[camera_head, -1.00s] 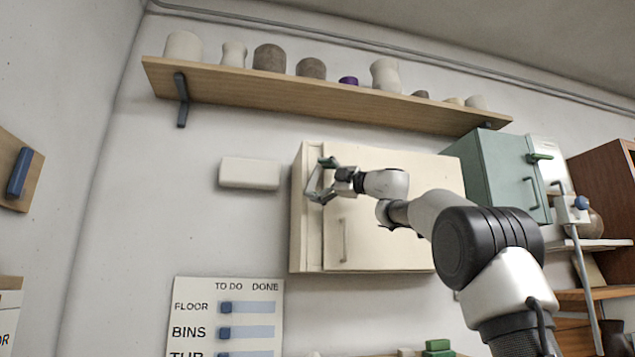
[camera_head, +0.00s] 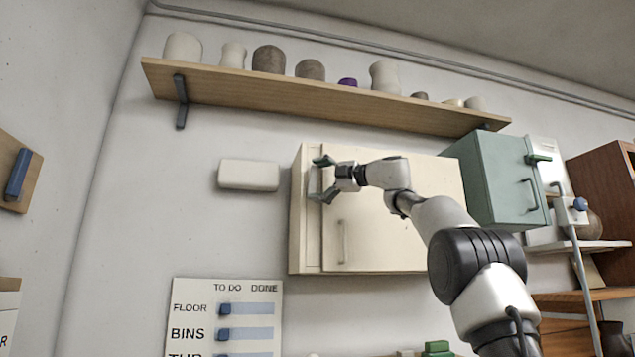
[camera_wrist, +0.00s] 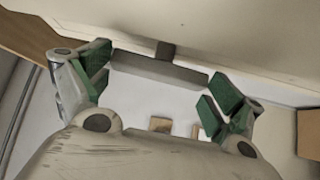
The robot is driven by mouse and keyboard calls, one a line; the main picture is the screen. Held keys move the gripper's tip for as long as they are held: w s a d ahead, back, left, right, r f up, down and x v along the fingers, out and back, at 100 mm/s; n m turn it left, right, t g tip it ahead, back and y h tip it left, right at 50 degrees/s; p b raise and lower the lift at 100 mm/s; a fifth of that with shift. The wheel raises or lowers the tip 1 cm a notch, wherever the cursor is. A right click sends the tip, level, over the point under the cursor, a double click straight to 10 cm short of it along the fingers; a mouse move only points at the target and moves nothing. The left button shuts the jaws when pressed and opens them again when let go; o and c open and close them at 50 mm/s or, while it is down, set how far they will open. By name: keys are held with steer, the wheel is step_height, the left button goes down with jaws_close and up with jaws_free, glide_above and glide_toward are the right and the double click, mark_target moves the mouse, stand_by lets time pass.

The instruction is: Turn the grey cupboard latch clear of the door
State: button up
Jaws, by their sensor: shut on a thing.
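The grey latch (camera_wrist: 160,69) is a flat bar on a short dark post, lying lengthwise between my fingers in the wrist view. My gripper (camera_wrist: 160,82) is shut on it, with a green pad at each end of the bar. In the head view my gripper (camera_head: 322,179) is at the upper left of the cream cupboard (camera_head: 307,235), near the left edge of its door (camera_head: 395,235). One finger is above the other there. The latch is hard to make out in the head view, so I cannot tell how far it overlaps the door.
A wooden shelf (camera_head: 300,93) with several pots runs above the cupboard. A white box (camera_head: 249,174) is on the wall to the left, with bare wall between. A green cabinet (camera_head: 500,180) stands to the right. The cream door has a vertical handle (camera_head: 341,242).

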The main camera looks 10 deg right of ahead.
steer(key=o, duration=0.7)
steer(key=shift+a, duration=0.15)
steer(key=v, duration=1.2)
